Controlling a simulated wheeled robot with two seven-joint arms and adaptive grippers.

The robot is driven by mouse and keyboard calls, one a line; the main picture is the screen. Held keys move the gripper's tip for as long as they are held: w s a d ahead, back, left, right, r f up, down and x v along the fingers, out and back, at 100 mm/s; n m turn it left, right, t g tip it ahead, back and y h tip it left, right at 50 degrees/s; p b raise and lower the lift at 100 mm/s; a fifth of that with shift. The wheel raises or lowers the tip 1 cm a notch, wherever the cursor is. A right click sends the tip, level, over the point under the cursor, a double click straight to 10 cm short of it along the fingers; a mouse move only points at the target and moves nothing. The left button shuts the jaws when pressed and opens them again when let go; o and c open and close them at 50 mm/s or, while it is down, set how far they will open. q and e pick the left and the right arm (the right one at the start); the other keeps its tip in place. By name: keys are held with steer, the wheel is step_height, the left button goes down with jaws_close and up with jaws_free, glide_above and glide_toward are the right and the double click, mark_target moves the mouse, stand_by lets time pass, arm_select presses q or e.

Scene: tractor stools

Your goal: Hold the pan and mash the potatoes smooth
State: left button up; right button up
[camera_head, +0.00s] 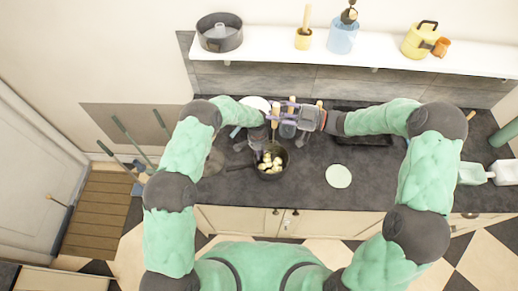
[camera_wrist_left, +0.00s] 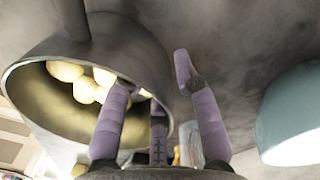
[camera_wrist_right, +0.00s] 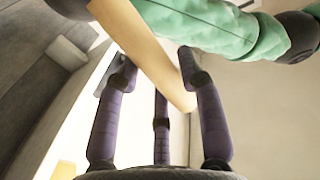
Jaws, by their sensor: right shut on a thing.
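The dark pan (camera_head: 284,172) stands on the dark counter with several pale potato chunks (camera_head: 270,160) in it. Its handle (camera_head: 238,167) points left. In the left wrist view the pan (camera_wrist_left: 140,58) fills the left side, the potatoes (camera_wrist_left: 85,85) inside. My left gripper (camera_head: 264,150) is at the pan's far rim; its fingers (camera_wrist_left: 155,85) are spread and look open. My right gripper (camera_head: 290,108) is beyond the pan, shut on a tan wooden handle (camera_wrist_right: 150,55), which also shows in the head view (camera_head: 276,113). The tool's head is not clearly seen.
A blue-grey rounded thing (camera_wrist_left: 290,115) is close on the right in the left wrist view.

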arm_select(q)
steer(key=c, duration=0.6)
jaws_close()
